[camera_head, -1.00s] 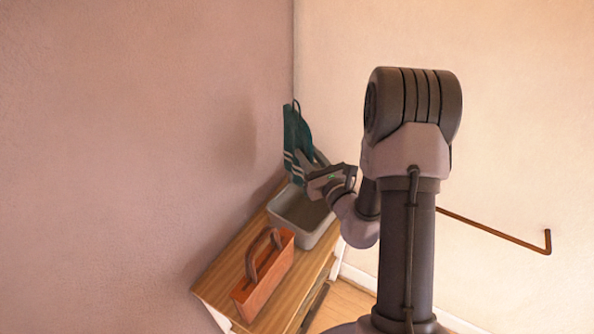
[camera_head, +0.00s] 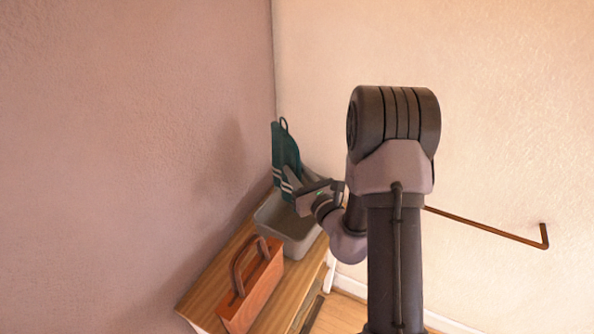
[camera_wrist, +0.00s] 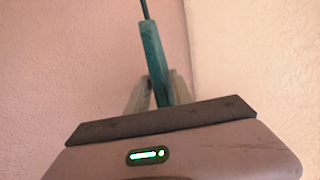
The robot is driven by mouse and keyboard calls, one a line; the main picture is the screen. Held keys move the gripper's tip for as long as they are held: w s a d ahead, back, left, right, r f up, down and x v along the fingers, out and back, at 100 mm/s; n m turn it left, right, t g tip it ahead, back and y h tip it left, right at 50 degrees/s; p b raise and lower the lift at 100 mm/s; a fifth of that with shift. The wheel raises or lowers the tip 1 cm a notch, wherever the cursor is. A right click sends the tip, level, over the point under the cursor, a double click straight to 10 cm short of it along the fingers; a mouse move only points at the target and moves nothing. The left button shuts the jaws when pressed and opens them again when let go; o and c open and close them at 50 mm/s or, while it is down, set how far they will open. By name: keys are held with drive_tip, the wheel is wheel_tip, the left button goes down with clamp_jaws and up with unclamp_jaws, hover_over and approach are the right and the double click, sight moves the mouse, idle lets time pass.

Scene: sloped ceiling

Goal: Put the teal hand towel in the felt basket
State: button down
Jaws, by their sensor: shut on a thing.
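The teal hand towel (camera_head: 285,150), with pale stripes near its lower end and a dark loop on top, hangs upright near the wall corner. My gripper (camera_head: 289,181) is shut on it; the wrist view shows the towel (camera_wrist: 153,60) edge-on between the two fingers of my gripper (camera_wrist: 158,88). The grey felt basket (camera_head: 291,244) stands on the wooden cabinet, below the towel and my gripper. The towel's lower end is at the basket's far side in the picture; I cannot tell how far above the rim it is. My wrist hides part of the basket.
An orange box with an arched handle (camera_head: 253,287) stands on the wooden cabinet top (camera_head: 215,284), in front of the basket. Walls meet in a corner close behind the towel. A brown rail (camera_head: 485,227) runs along the right wall.

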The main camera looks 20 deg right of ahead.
wheel_tip(320, 180, down, 18)
drive_tip(key=b, duration=1.5)
drive_tip(key=shift+r, duration=0.1)
drive_tip(key=c, duration=1.1)
unclamp_jaws()
drive_tip(key=shift+o, duration=0.2)
